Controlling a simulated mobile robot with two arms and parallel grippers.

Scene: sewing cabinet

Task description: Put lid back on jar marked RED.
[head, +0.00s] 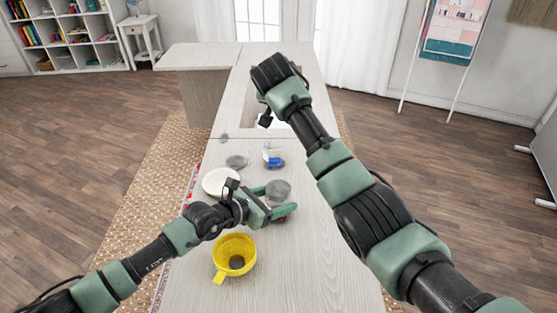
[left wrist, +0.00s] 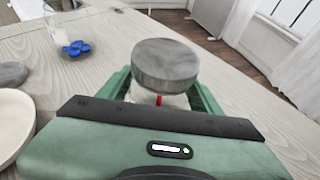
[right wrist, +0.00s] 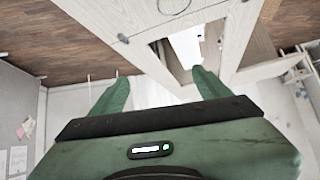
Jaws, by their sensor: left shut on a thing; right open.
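A clear jar (left wrist: 158,98) with a red mark on its front stands between the fingers of my left gripper (head: 277,202), which is shut on it. A round grey lid (head: 278,186) sits over its mouth; it also shows in the left wrist view (left wrist: 165,64). I cannot tell whether it is fully seated. Something red shows low by the jar. A second jar (head: 274,150) with blue pieces stands open behind it. Another grey lid (head: 237,161) lies flat to its left. My right gripper (right wrist: 160,78) is open and empty, over the far part of the cabinet.
A white plate (head: 217,181) lies left of the held jar, close to my left gripper. A yellow funnel (head: 234,249) stands in front of it. The cabinet top (head: 325,255) is clear at the front right. An opening (head: 262,120) shows farther back.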

